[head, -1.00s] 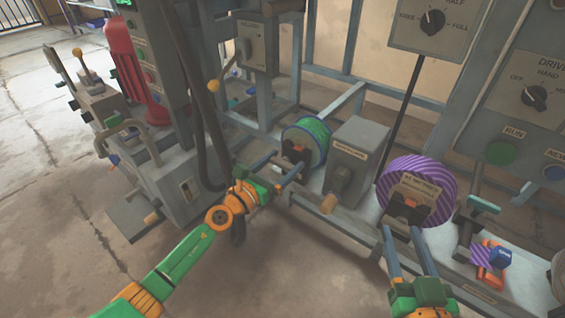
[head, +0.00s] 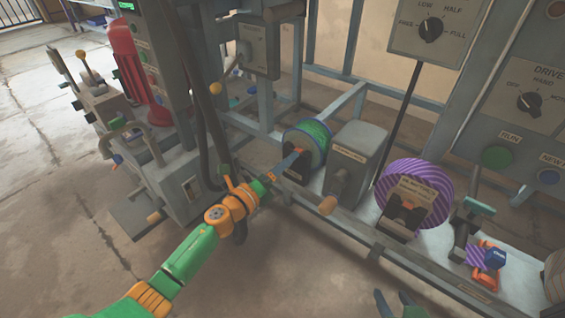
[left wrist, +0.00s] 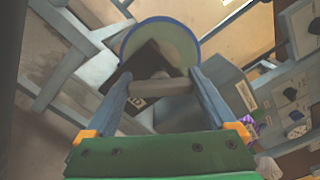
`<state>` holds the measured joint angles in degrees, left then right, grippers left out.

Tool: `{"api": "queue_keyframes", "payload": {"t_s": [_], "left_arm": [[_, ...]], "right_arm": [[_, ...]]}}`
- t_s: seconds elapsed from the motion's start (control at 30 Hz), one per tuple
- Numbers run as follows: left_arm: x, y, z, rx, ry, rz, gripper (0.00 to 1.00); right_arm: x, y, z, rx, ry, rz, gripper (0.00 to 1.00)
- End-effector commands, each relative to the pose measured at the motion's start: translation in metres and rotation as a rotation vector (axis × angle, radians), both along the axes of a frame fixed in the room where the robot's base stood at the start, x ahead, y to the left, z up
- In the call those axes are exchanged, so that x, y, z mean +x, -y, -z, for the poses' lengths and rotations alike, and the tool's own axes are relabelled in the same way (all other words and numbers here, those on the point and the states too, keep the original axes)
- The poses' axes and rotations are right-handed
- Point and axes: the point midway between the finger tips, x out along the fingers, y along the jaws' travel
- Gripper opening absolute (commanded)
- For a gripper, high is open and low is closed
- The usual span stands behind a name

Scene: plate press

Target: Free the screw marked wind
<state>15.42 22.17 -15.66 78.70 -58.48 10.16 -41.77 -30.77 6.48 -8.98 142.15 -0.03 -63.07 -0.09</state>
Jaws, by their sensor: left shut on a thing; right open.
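My left gripper (head: 287,164) reaches the front of the holder of the green reel (head: 309,143). In the left wrist view, its fingers (left wrist: 162,95) are shut on a grey bar (left wrist: 162,87), seemingly the handle of the screw at that reel. A small white label (left wrist: 138,103) beside the bar is partly covered; its end looks like "D". A dark block (left wrist: 148,60) lies behind the bar. My right gripper (head: 395,303) is only partly in view at the bottom edge, apart from everything and empty. The other screw, with an orange part (head: 407,205), is at the purple striped reel (head: 441,183).
A grey box with a crank (head: 354,160) stands between the two reels. A frame rail (head: 345,232) runs along the front. Panels with dials (head: 430,30) are above. The floor in front is clear.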

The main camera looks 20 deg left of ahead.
Motion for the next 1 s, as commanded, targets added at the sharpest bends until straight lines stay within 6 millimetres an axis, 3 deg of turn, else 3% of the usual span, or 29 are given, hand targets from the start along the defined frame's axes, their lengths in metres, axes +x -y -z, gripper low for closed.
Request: {"api": "queue_keyframes", "payload": {"t_s": [0.5,1.0], "left_arm": [[0.000,-0.001,0.001,-0.461,-0.169,-0.001,0.34],[0.000,0.000,0.002,-0.905,-0.331,-0.001,0.34]], "right_arm": [[-0.101,0.026,0.048,-0.091,-0.547,0.033,0.50],[-0.090,0.025,0.088,-0.096,-0.562,0.035,0.50]]}}
